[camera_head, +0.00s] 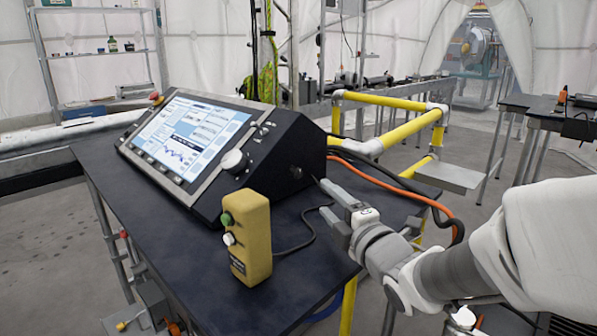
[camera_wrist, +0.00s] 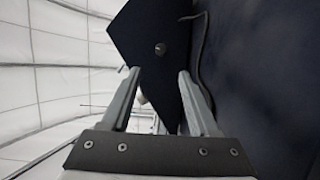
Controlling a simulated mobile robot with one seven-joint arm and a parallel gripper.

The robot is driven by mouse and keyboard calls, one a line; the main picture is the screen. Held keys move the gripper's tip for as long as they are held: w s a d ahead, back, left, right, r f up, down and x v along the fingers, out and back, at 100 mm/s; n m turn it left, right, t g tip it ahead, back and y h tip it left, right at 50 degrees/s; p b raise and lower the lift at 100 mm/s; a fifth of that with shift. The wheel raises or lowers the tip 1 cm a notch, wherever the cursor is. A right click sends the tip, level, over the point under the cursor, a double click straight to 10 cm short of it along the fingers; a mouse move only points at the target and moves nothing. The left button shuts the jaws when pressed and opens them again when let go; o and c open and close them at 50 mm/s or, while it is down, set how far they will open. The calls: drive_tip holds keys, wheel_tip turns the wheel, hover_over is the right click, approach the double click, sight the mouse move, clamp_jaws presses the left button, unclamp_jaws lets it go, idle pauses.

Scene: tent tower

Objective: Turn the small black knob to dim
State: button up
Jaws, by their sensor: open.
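A small black knob (camera_head: 296,171) sits on the dark right side face of the console (camera_head: 312,160). The wrist view shows the knob (camera_wrist: 160,49) as a small round piece on the dark panel, just beyond the fingertips and roughly centred between them. My gripper (camera_head: 323,197) is open and empty, to the right of the console and pointing at its side face. In the wrist view, both fingers of my gripper (camera_wrist: 158,72) are spread apart, with a gap to the knob. A large white knob (camera_head: 234,161) is on the console's sloped front.
A yellow box with buttons (camera_head: 248,240) stands on the dark table (camera_head: 180,245) in front of the console. Orange and black cables (camera_head: 400,186) run behind my gripper. Yellow railing (camera_head: 395,140) stands behind the table. A lit screen (camera_head: 185,135) fills the console front.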

sight(299, 174)
drive_tip(key=b+x, duration=0.1)
drive_tip(key=x, duration=1.1)
drive_tip(key=shift+w+a+f, duration=0.1)
drive_tip(key=shift+w, duration=0.15)
drive_tip(key=shift+c, duration=0.3)
clamp_jaws()
